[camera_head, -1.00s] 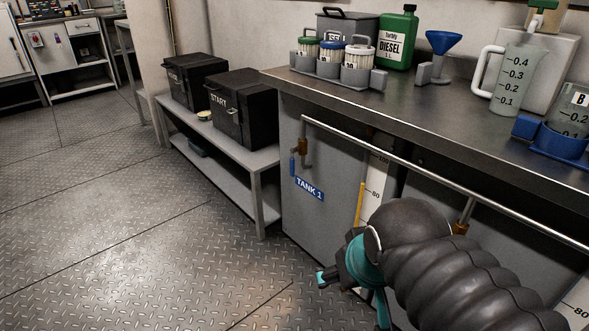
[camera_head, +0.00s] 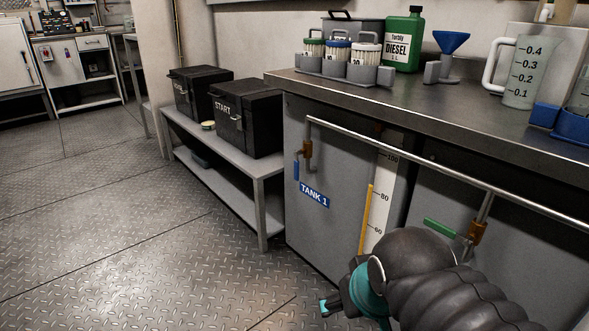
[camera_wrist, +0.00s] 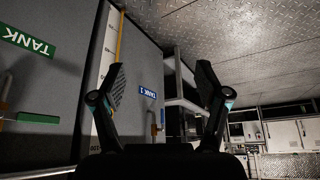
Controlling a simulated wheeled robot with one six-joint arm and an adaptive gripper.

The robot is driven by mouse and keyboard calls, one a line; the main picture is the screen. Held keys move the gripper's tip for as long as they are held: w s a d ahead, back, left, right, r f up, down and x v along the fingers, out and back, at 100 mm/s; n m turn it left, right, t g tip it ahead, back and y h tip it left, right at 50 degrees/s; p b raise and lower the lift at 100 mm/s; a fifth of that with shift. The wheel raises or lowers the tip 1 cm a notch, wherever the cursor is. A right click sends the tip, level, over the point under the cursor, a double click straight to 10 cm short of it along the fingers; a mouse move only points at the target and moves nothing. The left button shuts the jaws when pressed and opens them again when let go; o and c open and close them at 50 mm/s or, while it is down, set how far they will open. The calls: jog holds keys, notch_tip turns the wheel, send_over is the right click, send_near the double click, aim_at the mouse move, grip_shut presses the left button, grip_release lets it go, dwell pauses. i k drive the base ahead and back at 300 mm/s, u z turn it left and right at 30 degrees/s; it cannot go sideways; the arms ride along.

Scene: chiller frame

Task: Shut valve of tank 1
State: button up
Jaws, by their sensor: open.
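Tank 1 (camera_head: 341,222) is a grey cabinet under the bench, with a blue TANK 1 label (camera_head: 314,194). Its brass valve (camera_head: 307,150) sits on a short pipe dropping from the rail. The valve's blue handle (camera_head: 296,170) hangs down, roughly along the pipe. My gripper (camera_head: 327,305) is low in front of the tanks, below the valve and apart from it. In the wrist view my gripper (camera_wrist: 161,80) is open and empty. The TANK 1 label (camera_wrist: 148,92) and the valve (camera_wrist: 154,130) show farther off between its fingers.
A second valve with a green handle (camera_head: 440,227) is on the tank to the right, near my arm. A metal rail (camera_head: 420,170) runs along the bench front. A low shelf (camera_head: 262,212) with black boxes stands left of tank 1. The floor (camera_head: 130,250) at left is clear.

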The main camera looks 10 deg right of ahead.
aim_at(296, 153)
jog(key=k, duration=0.6)
jog(key=u, duration=0.45)
jog(key=i, duration=1)
jog(key=u, duration=0.4)
